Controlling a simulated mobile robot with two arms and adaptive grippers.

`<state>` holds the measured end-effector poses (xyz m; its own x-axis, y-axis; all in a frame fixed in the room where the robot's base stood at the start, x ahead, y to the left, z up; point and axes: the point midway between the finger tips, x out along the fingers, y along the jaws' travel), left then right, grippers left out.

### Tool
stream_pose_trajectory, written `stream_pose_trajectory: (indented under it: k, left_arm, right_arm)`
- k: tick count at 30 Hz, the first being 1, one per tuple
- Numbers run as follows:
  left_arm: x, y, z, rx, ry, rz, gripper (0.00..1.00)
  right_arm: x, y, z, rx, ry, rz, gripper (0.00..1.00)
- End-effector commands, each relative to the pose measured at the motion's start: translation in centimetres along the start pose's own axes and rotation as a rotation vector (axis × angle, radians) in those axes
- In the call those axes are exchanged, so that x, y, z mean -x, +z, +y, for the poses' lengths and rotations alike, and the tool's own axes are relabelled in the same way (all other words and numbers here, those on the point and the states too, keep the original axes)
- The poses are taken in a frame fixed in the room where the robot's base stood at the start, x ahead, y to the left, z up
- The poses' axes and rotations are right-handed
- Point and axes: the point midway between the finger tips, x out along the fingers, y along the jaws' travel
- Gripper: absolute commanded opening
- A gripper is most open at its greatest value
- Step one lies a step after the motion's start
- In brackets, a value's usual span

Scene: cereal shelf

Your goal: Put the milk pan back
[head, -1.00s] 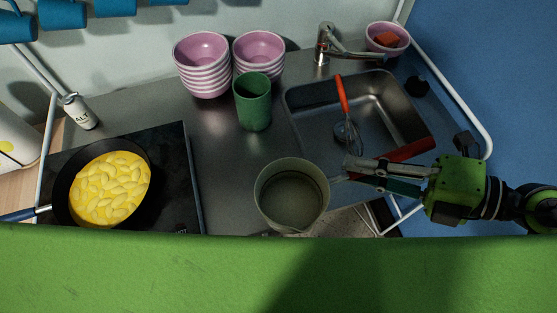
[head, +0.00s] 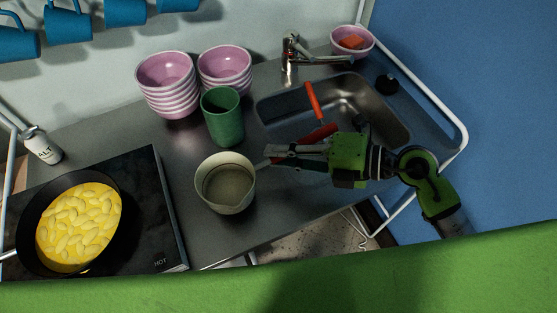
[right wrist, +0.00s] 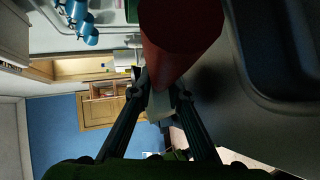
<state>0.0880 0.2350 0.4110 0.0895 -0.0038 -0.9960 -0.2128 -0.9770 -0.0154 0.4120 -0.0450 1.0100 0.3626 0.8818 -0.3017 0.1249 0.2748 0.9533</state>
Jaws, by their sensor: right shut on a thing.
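The milk pan (head: 225,184) is a cream pot with a red handle (head: 318,133). In the head view it is over the grey counter, between the green cup and the hob, opening upward. I cannot tell whether its base touches the counter. My right gripper (head: 270,156) is shut on the pan's handle, to the right of the pot. In the right wrist view the red handle (right wrist: 178,40) rises from between the fingertips (right wrist: 158,97), and the pot itself is hardly visible. My left gripper is not in view.
A hob (head: 163,220) with a frying pan of yellow food (head: 78,228) is at left. A green cup (head: 223,118) and stacked pink bowls (head: 167,88) stand behind the pan. The sink (head: 375,105) with a red-handled whisk (head: 314,100) is at right. Bare counter lies around the pan.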

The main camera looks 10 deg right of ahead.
Motion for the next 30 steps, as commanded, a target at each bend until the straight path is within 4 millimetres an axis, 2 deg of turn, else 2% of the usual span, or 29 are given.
stream_pose_trajectory:
  k: [3,9,20,21,23,30]
  left_arm:
    - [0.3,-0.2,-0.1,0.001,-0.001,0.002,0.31]
    - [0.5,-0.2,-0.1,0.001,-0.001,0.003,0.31]
    - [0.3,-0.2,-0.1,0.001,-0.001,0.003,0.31]
    - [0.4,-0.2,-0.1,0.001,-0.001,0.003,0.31]
    - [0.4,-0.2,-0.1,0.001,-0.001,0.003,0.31]
    - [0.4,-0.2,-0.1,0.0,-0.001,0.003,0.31]
  right_arm:
    - [-1.1,0.3,-1.1,-0.007,0.002,0.001,0.0]
    - [-1.7,0.3,-3.3,-0.003,0.002,0.0,0.0]
    - [-1.8,0.3,-3.7,-0.001,0.002,0.0,0.0]
    - [-1.8,0.3,-3.8,0.0,0.0,0.001,0.21]
    - [-1.8,0.3,-3.7,0.0,0.0,0.001,0.33]
    - [-1.8,0.3,-3.7,0.0,0.0,0.0,0.33]
